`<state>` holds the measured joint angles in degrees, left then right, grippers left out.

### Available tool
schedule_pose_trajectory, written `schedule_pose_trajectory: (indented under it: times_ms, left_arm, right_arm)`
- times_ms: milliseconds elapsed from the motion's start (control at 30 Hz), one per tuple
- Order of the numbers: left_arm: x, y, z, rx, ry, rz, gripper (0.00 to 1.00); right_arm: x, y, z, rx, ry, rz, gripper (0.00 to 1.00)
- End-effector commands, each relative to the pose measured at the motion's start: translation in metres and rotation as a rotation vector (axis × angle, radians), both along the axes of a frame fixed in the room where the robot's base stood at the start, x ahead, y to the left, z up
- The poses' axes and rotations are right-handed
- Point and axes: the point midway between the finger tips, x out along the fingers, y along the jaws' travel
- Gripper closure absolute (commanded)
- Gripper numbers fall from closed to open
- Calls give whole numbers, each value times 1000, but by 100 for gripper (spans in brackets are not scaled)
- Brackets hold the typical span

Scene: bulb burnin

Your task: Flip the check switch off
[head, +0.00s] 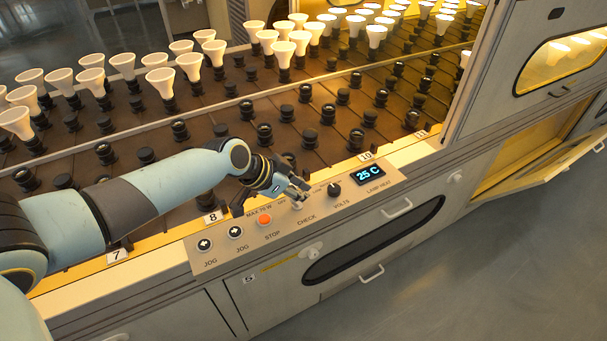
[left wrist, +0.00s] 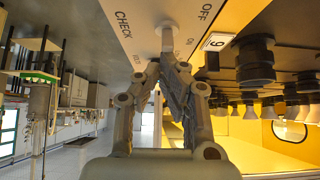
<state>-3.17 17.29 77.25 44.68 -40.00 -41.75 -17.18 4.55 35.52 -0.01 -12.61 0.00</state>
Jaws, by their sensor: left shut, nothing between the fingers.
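The check switch is a pale lever on the sloped control panel (head: 350,205), above the printed word CHECK. In the head view my left gripper (head: 299,190) covers most of it. In the left wrist view the check switch (left wrist: 167,38) stands between the words CHECK and OFF, with smaller lettering near it. My left gripper (left wrist: 167,62) is shut and empty, its fingertips right at the lever's end. I cannot tell whether they touch it. The lever's exact position is hard to read. My right gripper is not in view.
On the panel are an orange stop button (head: 264,220), two jog buttons (head: 204,244), a black volts knob (head: 334,189) and a display (head: 370,175) reading 25 C. Behind are rows of sockets, many with bulbs (head: 189,66), some lit. A cabinet door (head: 540,172) hangs open at right.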

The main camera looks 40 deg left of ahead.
Motion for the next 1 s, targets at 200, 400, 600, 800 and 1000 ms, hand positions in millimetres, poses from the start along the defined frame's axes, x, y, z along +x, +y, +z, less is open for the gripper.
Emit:
schedule_pose_trajectory:
  times_ms: [200,400,600,800,1000]
  left_arm:
    - [1,0,4,0,-1,0,100]
    - [1,0,13,1,0,1,100]
    - [1,0,19,0,1,0,100]
    - [1,0,18,1,2,0,100]
    - [1,0,21,1,2,0,100]
  right_arm:
    - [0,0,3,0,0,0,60]
    - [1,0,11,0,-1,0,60]
    - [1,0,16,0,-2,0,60]
    - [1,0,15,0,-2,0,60]
    - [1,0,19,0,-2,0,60]
